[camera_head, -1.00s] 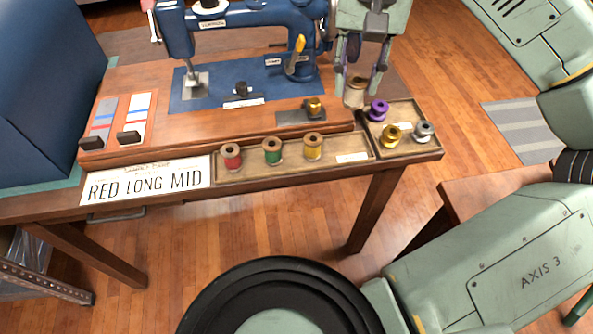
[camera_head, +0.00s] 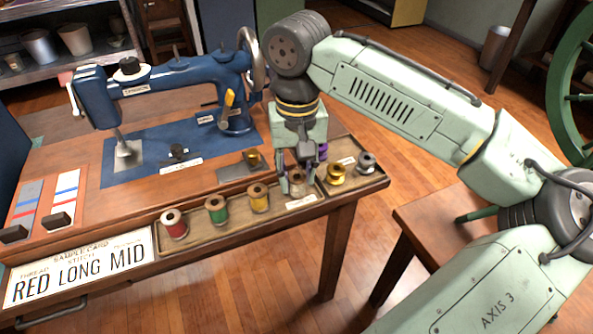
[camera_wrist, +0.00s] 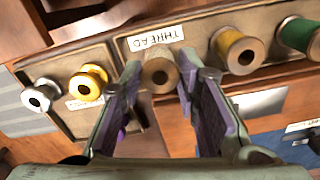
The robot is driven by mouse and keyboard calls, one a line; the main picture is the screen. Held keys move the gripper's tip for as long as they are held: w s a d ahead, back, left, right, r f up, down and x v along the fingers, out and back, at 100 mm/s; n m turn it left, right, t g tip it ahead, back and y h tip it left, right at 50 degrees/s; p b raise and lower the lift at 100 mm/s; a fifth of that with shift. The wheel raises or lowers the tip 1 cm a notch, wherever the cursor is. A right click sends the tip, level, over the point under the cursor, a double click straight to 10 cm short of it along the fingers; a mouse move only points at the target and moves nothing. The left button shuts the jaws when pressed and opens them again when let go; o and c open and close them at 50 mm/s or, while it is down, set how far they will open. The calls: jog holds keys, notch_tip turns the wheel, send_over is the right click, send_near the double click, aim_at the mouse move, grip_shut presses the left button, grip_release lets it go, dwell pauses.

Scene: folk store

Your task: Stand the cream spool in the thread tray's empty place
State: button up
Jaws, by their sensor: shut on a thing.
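The cream spool (camera_head: 297,179) is upright between the fingers of my gripper (camera_head: 298,184), at the right end of the thread tray (camera_head: 240,230). The fingers partly hide it in the head view. In the wrist view the spool (camera_wrist: 160,74) shows its top between both fingertips (camera_wrist: 160,78), beside the THREAD label. I cannot tell whether its base touches the tray floor. A red spool (camera_head: 174,224), a green spool (camera_head: 216,210) and a yellow spool (camera_head: 259,198) stand in a row to its left.
A smaller tray on the right holds a gold spool (camera_head: 335,174), a silver spool (camera_head: 366,163) and a purple spool (camera_head: 322,151). The blue sewing machine (camera_head: 180,80) stands behind. A bobbin plate (camera_head: 240,168) lies close behind the thread tray. A RED LONG MID card (camera_head: 80,270) is at the left.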

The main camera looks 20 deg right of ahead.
jog(key=shift+f, duration=0.1)
jog(key=o, duration=0.8)
notch_tip(320, 180, up, 12)
jog(key=shift+r+p, duration=0.2)
jog(key=shift+p, duration=0.2)
